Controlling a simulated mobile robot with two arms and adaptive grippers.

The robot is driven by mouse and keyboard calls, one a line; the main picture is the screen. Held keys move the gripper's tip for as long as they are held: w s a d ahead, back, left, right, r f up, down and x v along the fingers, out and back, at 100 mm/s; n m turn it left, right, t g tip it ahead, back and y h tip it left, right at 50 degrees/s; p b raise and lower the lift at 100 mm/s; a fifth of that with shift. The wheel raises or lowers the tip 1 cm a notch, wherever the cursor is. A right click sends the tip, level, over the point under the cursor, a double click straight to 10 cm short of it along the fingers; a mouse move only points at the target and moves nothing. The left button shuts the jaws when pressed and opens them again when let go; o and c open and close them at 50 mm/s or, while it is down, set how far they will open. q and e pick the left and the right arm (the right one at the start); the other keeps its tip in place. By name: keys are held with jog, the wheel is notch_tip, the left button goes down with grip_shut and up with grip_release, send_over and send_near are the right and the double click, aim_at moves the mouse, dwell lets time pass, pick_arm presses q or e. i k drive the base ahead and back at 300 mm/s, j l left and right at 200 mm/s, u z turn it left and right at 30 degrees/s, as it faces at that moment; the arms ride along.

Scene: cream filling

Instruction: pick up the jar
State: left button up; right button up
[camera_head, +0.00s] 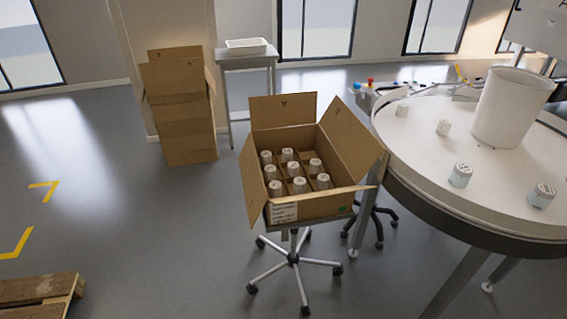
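More jars (299,185) stand upright in rows inside an open cardboard box (298,207). Neither of my grippers shows in the head view.
The box sits on a wheeled stand (293,259). A large white cylinder (511,106) rises from the round table (420,165). Stacked cartons (186,127), a side table with a white tray (246,47) and a wooden pallet (38,290) stand around.

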aim_at(402, 109)
jog(key=i+j+u, duration=1.15)
jog(key=i+z, duration=0.15)
jog(key=i, duration=0.35)
jog(key=i+j+z, duration=0.1)
jog(key=i, duration=0.35)
jog(key=i+j+z, duration=0.15)
jog(key=i, duration=0.3)
jog(key=i+z, duration=0.25)
jog(key=i, duration=0.65)
jog(key=i+j+z, duration=0.25)
jog(key=i, duration=0.65)
jog(key=i+l+z, duration=0.1)
jog(key=i+z, duration=0.2)
jog(key=z, duration=0.15)
jog(key=i+z, duration=0.3)
jog(key=z, duration=0.15)
jog(key=i+z, duration=0.3)
jog(key=z, duration=0.15)
jog(key=i+j+z, duration=0.25)
jog(key=z, duration=0.2)
jog(key=i+j+z, duration=0.1)
jog(key=i+z, duration=0.3)
jog(key=i+j+z, duration=0.1)
jog(key=z, duration=0.35)
jog(key=i+j+z, duration=0.5)
jog(key=z, duration=0.35)
jog(key=j, duration=0.1)
